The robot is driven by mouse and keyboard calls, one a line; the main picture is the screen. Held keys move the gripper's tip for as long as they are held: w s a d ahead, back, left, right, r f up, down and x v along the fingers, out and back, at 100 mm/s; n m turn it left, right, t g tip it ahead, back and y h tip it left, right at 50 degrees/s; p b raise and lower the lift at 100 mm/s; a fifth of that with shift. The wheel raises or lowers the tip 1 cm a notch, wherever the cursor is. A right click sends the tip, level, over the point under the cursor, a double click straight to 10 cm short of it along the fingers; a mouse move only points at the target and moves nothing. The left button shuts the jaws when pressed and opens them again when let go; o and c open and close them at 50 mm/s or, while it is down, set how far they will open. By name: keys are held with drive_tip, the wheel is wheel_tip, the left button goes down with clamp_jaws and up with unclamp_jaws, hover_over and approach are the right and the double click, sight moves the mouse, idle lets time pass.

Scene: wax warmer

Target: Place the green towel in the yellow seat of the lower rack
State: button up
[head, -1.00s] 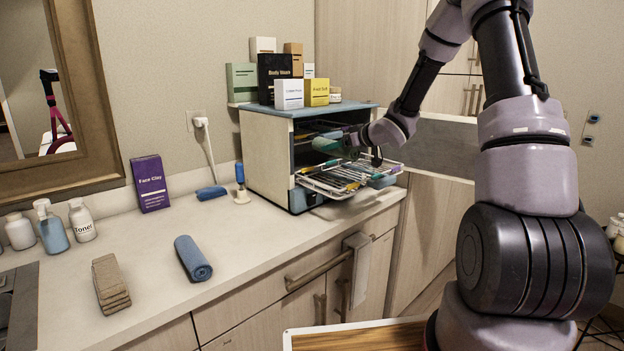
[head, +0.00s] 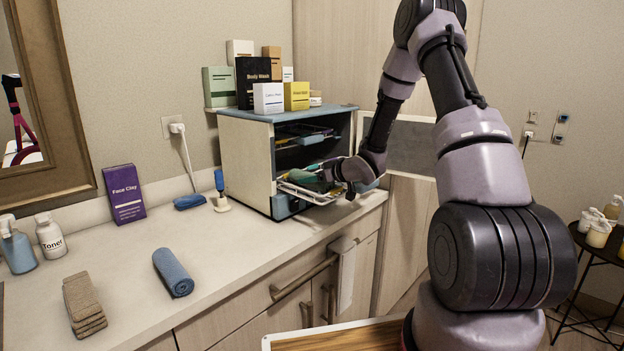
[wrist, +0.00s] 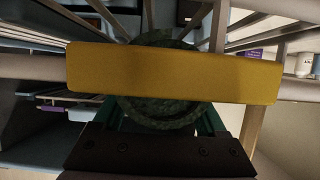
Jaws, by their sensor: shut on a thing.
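The green towel (head: 302,176) is low in the open front of the warmer, at the lower rack (head: 306,194). My gripper (head: 321,171) is shut on it. In the wrist view the towel (wrist: 160,107) shows as a dark green roll, partly covered by a yellow bar (wrist: 175,72) that looks like the rack's yellow seat. Rack rods fan out around it. The bar crosses between the wrist camera and the towel. I cannot tell whether the towel touches the seat.
The warmer (head: 245,165) stands on the counter with boxes on top; an upper rack (head: 305,138) is above the towel. A blue rolled towel (head: 172,272), folded brown cloths (head: 84,303) and a purple box (head: 124,194) lie or stand to the left.

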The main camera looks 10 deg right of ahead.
drive_tip(key=o, duration=1.4)
drive_tip(key=shift+r, duration=0.1)
drive_tip(key=v, duration=1.2)
drive_tip(key=s+d+r+m+h, duration=0.3)
drive_tip(key=r+h, duration=0.1)
drive_tip(key=r, duration=0.3)
drive_tip(key=s+d+r+m+h, duration=0.3)
drive_tip(key=d+r+h, duration=0.1)
drive_tip(key=r, duration=0.3)
drive_tip(key=s+a+r+m+g, duration=0.1)
drive_tip(key=s+a+r, duration=0.1)
drive_tip(key=s, duration=0.6)
drive_tip(key=s+a+r+m+g+y, duration=0.1)
drive_tip(key=s+a+r+m, duration=0.1)
drive_tip(key=s, duration=0.7)
drive_tip(key=s+a+r+m+g+y, duration=0.1)
drive_tip(key=s+a+r+m, duration=0.1)
drive_tip(key=s, duration=0.6)
drive_tip(key=shift+s+a+r+g, duration=0.2)
drive_tip(key=shift+a+r+g, duration=0.2)
drive_tip(key=shift+a+r, duration=0.5)
drive_tip(key=shift+d, duration=0.1)
